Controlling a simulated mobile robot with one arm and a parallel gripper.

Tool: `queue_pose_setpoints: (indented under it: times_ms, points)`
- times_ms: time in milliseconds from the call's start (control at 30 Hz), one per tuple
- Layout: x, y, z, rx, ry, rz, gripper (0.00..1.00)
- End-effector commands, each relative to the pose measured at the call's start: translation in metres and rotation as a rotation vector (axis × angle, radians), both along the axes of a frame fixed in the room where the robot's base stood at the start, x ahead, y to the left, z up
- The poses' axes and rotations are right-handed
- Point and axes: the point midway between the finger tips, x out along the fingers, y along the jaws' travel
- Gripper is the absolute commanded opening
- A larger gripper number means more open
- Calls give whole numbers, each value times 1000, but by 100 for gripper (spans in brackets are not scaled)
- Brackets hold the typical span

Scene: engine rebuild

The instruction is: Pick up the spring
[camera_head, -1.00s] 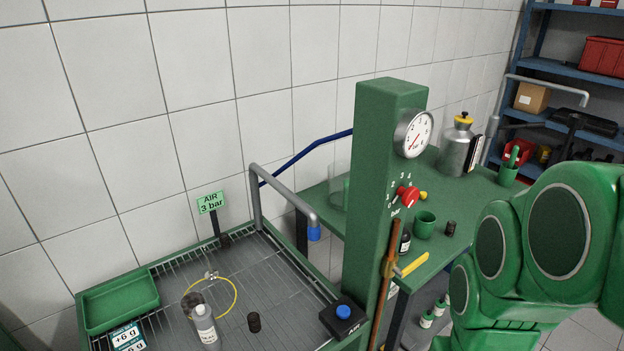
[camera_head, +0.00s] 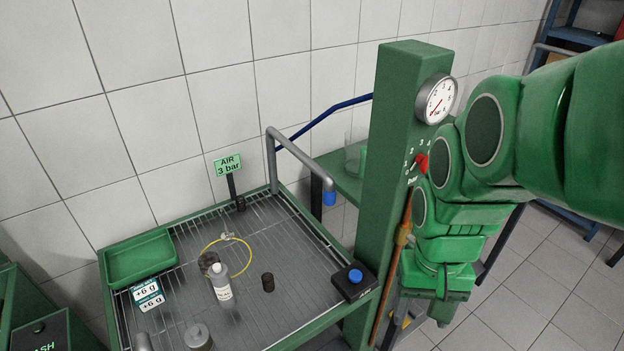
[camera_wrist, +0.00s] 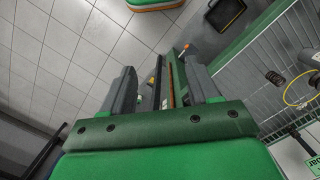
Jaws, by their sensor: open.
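In the wrist view a dark coil (camera_wrist: 275,78) shows on the rack at the right, well outside my jaws. My gripper (camera_wrist: 163,85) is open, with its two fingers apart and nothing held. In the head view my gripper (camera_head: 440,310) hangs right of the green post, apart from the rack. Other small dark pieces stand by the sign and behind the bottle, too small to tell whether they are springs.
The green post (camera_head: 393,180) with a gauge (camera_head: 436,99) stands between my arm and the rack tray (camera_head: 315,325). A black box with a blue button (camera_head: 354,281) sits at the tray's right corner. A grey pipe rail (camera_head: 300,155), a yellow ring (camera_head: 248,252) and a green bin (camera_head: 138,258) are nearby.

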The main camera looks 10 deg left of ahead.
Motion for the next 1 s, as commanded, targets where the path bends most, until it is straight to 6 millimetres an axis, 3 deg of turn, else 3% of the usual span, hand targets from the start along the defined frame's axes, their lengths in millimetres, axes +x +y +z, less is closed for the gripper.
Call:
queue_pose_setpoints:
  times_ms: [200,500,800,1000]
  points:
    - [44,43,-11,-3,-20,43,60]
    - [91,114,-34,-1,-51,95,60]
    - [121,199,-66,9,-82,146,60]
    - [129,258,-92,19,-99,179,60]
